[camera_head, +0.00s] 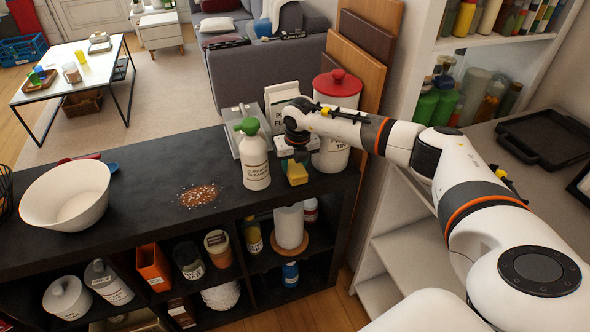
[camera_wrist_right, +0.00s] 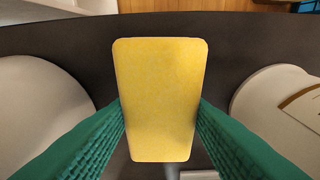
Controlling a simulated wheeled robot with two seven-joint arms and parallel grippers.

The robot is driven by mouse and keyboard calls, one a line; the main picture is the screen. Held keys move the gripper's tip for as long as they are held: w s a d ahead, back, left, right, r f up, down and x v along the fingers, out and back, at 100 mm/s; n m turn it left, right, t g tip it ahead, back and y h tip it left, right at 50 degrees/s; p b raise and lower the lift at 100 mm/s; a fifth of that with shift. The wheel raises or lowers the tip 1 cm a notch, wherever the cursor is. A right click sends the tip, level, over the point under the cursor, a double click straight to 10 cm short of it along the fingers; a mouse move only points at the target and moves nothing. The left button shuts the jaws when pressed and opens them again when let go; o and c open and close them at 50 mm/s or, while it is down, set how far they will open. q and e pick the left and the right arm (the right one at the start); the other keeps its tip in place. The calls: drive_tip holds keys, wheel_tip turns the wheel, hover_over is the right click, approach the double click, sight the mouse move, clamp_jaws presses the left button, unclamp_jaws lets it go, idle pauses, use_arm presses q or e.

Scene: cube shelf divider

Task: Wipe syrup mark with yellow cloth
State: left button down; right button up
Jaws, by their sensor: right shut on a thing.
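My right gripper (camera_head: 299,158) is shut on the yellow cloth (camera_head: 297,174), at the right end of the dark shelf top. In the right wrist view the cloth (camera_wrist_right: 160,100) is a flat yellow block with rounded corners, pinched between green ribbed fingers. I cannot tell whether the cloth touches the shelf top. A brown, speckled mark (camera_head: 200,195) with pale bits lies on the shelf top, left of the white spray bottle and apart from the cloth. My left gripper is not in view.
A white bottle with a green top (camera_head: 253,155) stands between mark and cloth. A red-lidded canister (camera_head: 337,130) and a flour package (camera_head: 281,100) stand close to the gripper. A large white bowl (camera_head: 66,196) is at left. The top around the mark is clear.

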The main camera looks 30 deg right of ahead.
sight(295, 166)
drive_tip(key=shift+r+p, duration=1.85)
drive_tip(key=shift+r, duration=0.7)
drive_tip(key=shift+f, duration=0.1)
